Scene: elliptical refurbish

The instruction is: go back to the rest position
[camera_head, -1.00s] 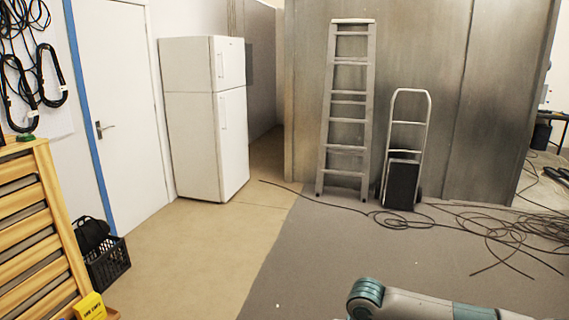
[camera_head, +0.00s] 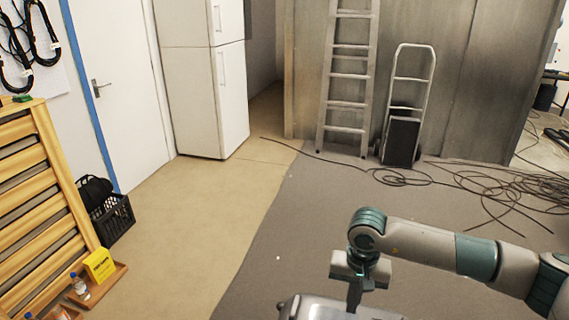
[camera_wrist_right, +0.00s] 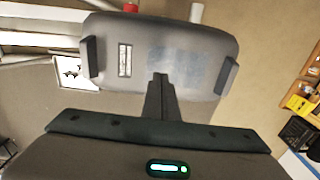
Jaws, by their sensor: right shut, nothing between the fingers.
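My right gripper (camera_head: 353,298) hangs at the bottom of the head view, below the wrist of my right arm, which comes in from the right. Its fingers point down and are shut with nothing between them. In the right wrist view the closed fingers (camera_wrist_right: 159,88) show in front of a grey rounded body, which looks like part of my own base. I cannot tell whether they touch it. My left gripper is in neither view.
A wooden slatted rack (camera_head: 40,205) with a yellow box (camera_head: 99,264) and a bottle (camera_head: 79,286) stands at left, beside a black crate (camera_head: 112,219). A white fridge (camera_head: 203,100), ladder (camera_head: 346,92), hand truck (camera_head: 403,140) and loose cables (camera_head: 480,185) lie farther back. The middle floor is clear.

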